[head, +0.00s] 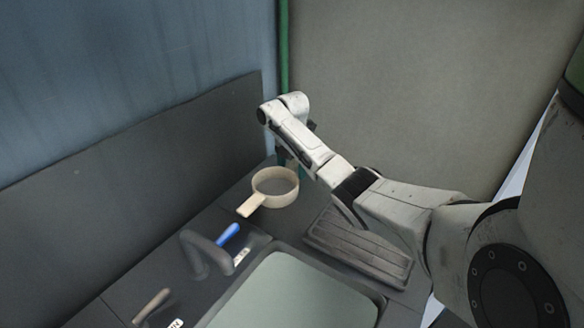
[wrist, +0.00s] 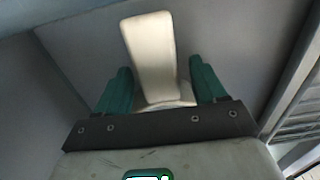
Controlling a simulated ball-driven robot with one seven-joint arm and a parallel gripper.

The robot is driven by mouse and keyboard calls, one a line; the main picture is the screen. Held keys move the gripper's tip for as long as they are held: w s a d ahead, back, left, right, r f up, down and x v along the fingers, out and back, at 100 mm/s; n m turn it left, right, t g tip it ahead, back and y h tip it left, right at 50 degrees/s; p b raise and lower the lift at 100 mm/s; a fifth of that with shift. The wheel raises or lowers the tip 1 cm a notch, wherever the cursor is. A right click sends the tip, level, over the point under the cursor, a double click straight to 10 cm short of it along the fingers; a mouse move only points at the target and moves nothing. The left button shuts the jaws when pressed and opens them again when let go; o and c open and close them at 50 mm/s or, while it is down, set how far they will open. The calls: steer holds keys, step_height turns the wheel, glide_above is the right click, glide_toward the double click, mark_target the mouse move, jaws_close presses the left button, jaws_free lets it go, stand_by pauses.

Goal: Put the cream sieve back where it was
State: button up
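The cream sieve (head: 275,187) is at the back corner of the dark counter, its round bowl toward the corner and its short handle (head: 250,206) pointing front-left. My gripper (head: 284,158) is just behind the bowl in the head view, partly hidden by my wrist. In the wrist view, the two green fingers (wrist: 158,92) stand wide apart, with a cream part of the sieve (wrist: 150,55) showing between and beyond them. Gaps show beside its upper part. Whether the fingers touch the sieve lower down, I cannot tell.
A grey tap (head: 207,253) and a blue-handled item (head: 229,234) stand in front of the sieve. The sink (head: 295,295) is at the front, with a ribbed drainer (head: 358,247) to its right. A dark back panel (head: 140,175) and a wall close off the corner.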

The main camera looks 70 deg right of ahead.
step_height(320, 180, up, 11)
steer(key=shift+f+p, duration=0.15)
steer(key=shift+p, duration=0.35)
steer(key=shift+r+p, duration=0.65)
steer(key=shift+r, duration=0.15)
